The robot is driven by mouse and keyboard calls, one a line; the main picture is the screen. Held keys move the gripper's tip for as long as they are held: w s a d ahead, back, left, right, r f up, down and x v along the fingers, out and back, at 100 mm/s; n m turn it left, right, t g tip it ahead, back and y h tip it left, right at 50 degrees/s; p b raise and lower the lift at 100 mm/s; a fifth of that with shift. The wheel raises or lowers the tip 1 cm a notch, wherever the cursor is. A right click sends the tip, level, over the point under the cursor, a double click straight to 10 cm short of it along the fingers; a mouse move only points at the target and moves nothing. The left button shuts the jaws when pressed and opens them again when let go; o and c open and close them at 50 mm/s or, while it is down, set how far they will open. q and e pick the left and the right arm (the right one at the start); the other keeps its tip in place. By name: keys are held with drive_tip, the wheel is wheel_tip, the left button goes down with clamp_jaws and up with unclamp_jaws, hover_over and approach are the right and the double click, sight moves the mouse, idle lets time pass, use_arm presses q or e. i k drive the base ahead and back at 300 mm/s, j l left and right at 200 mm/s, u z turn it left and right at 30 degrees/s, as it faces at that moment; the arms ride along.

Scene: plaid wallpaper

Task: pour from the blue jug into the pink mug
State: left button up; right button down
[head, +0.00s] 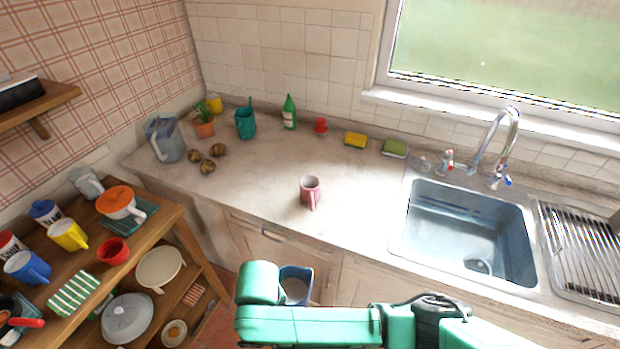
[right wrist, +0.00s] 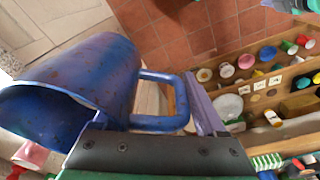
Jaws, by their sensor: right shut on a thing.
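The pink mug (head: 310,191) stands upright on the counter left of the sink; part of it also shows at the lower left of the right wrist view (right wrist: 30,155). The blue jug (right wrist: 85,85) is in my right gripper (right wrist: 158,105), which is shut on its handle. The jug is tilted in the right wrist view, its mouth towards the left near the mug. In the head view the jug (head: 298,284) is below the mug, in front of the counter edge, partly hidden by my right arm. A teal part, apparently my left gripper (right wrist: 296,5), is cut off at the top right corner.
The sink (head: 470,235) and tap (head: 500,145) are to the right. A grey-blue pitcher (head: 165,140), brown round items (head: 208,166) and a green bottle (head: 289,112) stand farther back. A wooden shelf (head: 165,225) with crockery is at left. The counter around the mug is clear.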

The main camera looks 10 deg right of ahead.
sight(310, 185)
drive_tip(key=i, duration=1)
